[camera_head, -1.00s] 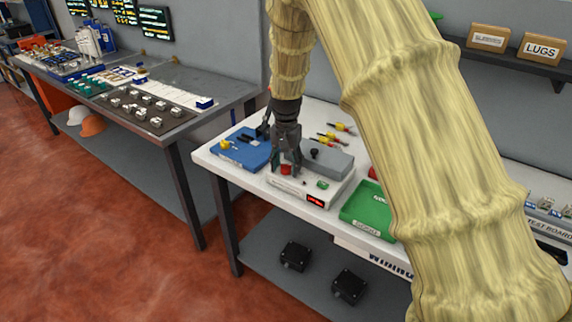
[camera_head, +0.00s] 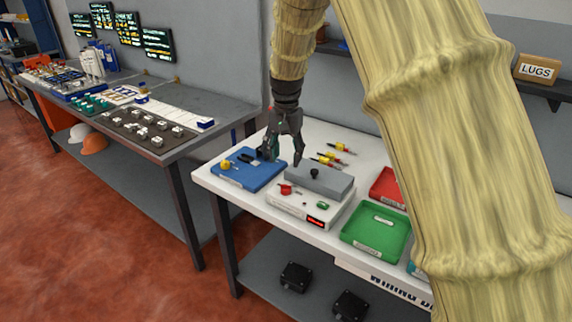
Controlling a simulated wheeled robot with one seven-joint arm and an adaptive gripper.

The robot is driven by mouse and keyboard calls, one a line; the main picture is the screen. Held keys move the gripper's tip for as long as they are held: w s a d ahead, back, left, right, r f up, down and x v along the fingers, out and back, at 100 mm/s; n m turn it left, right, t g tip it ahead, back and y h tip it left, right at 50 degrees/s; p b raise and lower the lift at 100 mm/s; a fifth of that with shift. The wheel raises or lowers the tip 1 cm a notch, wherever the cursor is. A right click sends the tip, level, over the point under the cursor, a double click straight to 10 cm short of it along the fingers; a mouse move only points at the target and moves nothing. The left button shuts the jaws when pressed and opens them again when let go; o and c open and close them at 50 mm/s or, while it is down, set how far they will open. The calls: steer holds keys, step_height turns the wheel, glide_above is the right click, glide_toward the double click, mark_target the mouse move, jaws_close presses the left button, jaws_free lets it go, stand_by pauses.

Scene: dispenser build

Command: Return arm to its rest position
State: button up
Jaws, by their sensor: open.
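My gripper (camera_head: 283,158) hangs from my sleeved arm, fingers pointing down, above the white table (camera_head: 216,184). Its fingers are apart with nothing seen between them. It is over the area between the blue tray (camera_head: 243,176) and the grey block (camera_head: 326,181) with a black knob. The white device (camera_head: 290,207) with a red part (camera_head: 285,189), a green part and a lit red display stands in front of the grey block. My large forearm covers the right part of the table.
A green tray (camera_head: 359,243) and a red tray (camera_head: 385,181) lie to the right. Yellow and red screwdrivers (camera_head: 331,158) lie behind the grey block. A grey workbench (camera_head: 192,146) with small parts stands at left. Two black boxes (camera_head: 296,277) sit on the lower shelf.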

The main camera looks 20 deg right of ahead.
steer(key=shift+r, duration=0.3)
